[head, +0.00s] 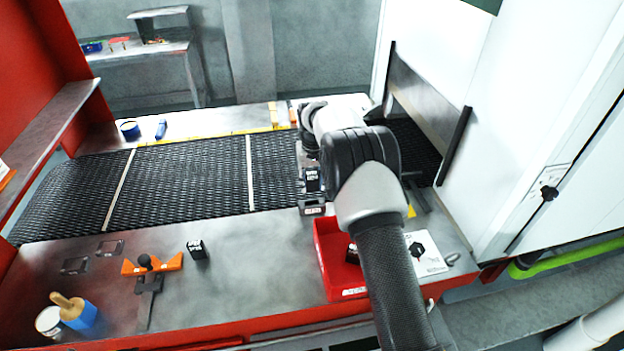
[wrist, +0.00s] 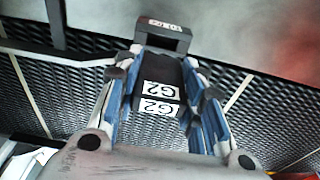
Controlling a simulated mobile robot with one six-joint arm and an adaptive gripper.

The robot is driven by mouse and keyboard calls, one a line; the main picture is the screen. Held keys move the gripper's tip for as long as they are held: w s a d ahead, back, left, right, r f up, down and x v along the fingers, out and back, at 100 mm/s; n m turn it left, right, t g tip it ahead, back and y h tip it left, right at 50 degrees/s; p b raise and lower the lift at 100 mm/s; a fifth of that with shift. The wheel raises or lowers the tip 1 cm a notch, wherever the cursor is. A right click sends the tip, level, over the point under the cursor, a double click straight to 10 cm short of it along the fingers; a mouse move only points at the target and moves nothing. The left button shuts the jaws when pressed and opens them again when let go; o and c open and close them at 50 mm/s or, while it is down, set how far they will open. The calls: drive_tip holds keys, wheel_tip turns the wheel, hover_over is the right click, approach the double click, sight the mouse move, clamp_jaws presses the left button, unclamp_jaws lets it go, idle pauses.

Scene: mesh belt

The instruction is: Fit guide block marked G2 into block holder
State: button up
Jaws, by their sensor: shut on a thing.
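The guide block (wrist: 160,86) is black with white labels reading G2 in the wrist view. My gripper (wrist: 163,62) is shut on it, with the blue-sided fingers on both sides. The block holder (wrist: 166,36), a dark bracket with a white label, lies just beyond the block. In the head view the holder (head: 313,208) stands at the near edge of the mesh belt, with the dark block (head: 312,182) directly above or behind it. My arm hides much of the gripper there. I cannot tell whether the block touches or enters the holder.
A red bin (head: 326,272) stands on the near ledge with a dark piece inside. A white panel (head: 500,120) bounds the right. The ledge's middle is clear.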

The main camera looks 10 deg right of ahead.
sight(312, 190)
drive_tip(key=shift+w+f+b, duration=0.1)
drive_tip(key=shift+f+b, duration=1.1)
drive_tip(key=shift+f, duration=1.2)
drive_tip(key=shift+f+b, duration=0.8)
drive_tip(key=shift+f, duration=0.4)
drive_tip(key=o, duration=1.3)
drive_tip(key=shift+c, duration=0.2)
drive_tip(key=r, duration=0.4)
drive_tip(key=s+r, duration=0.1)
drive_tip(key=r, duration=0.6)
drive_tip(key=shift+s+r, duration=0.3)
drive_tip(key=shift+r, duration=0.1)
